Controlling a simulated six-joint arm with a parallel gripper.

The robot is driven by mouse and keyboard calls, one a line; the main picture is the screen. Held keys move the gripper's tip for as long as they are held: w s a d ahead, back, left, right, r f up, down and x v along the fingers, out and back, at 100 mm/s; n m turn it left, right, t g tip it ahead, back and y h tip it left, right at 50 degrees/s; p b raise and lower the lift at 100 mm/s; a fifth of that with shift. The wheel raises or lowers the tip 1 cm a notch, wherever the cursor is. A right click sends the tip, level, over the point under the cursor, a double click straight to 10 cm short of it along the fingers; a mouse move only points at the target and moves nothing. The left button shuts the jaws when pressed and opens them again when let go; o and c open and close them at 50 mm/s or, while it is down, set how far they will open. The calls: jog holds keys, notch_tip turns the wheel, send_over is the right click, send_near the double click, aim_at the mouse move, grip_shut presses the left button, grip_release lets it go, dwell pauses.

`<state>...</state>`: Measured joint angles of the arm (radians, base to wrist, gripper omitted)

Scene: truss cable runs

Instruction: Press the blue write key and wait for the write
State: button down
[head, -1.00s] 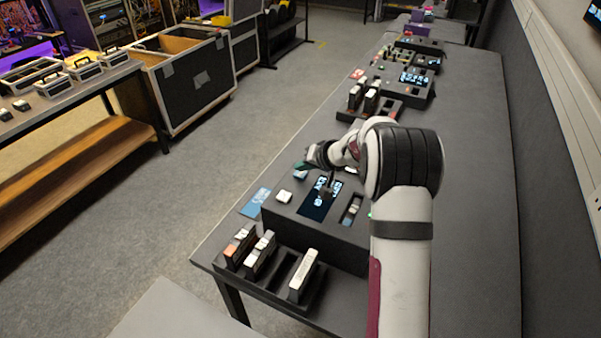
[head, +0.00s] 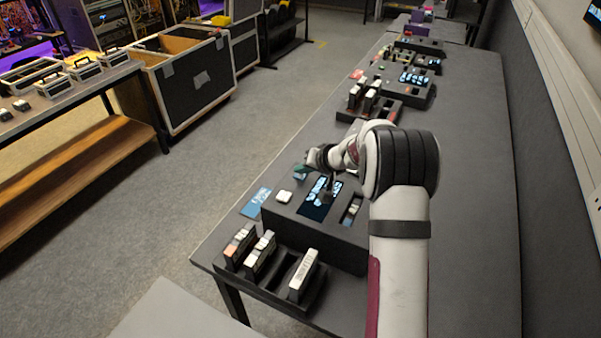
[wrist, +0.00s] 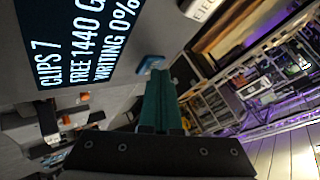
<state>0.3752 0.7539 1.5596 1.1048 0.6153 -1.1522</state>
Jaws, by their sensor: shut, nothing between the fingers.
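The dark box with the screen (head: 322,197) stands on the long grey table. In the head view my gripper (head: 303,169) is over the box's far left corner. A white key (wrist: 200,8) with cut-off lettering lies to the right.
A rack of upright cartridges (head: 262,250) stands at the table's near end. A slot with small pieces (head: 352,210) is in the box, right of the screen. A blue card (head: 256,201) lies left of the box. Other dark units (head: 405,85) stand farther along. The table's right side is clear.

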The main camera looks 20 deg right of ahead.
aim_at(303, 177)
dwell(0.3)
jog(key=shift+r, duration=0.95)
jog(key=shift+r, duration=2.5)
